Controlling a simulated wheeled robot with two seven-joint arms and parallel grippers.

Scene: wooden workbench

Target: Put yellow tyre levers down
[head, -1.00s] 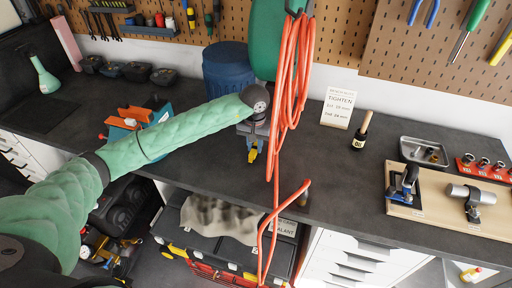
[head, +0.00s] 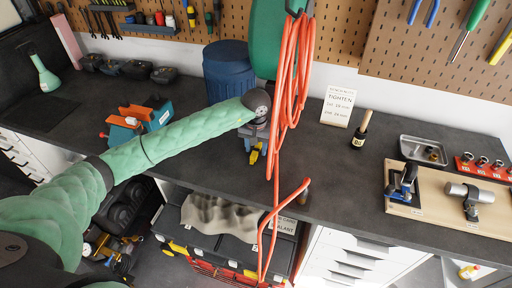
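A small yellow piece (head: 254,156), which looks like the tyre levers, shows at the fingertips, just above or touching the bench top; I cannot tell which. The fingers are small and partly hidden, so their opening is not clear. My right gripper is not in view.
A blue bin (head: 228,72) stands behind the gripper. A blue and orange vise-like tool (head: 138,118) is left. A bottle (head: 361,130), sign (head: 338,106), metal tray (head: 423,150) and wooden board (head: 440,205) are right.

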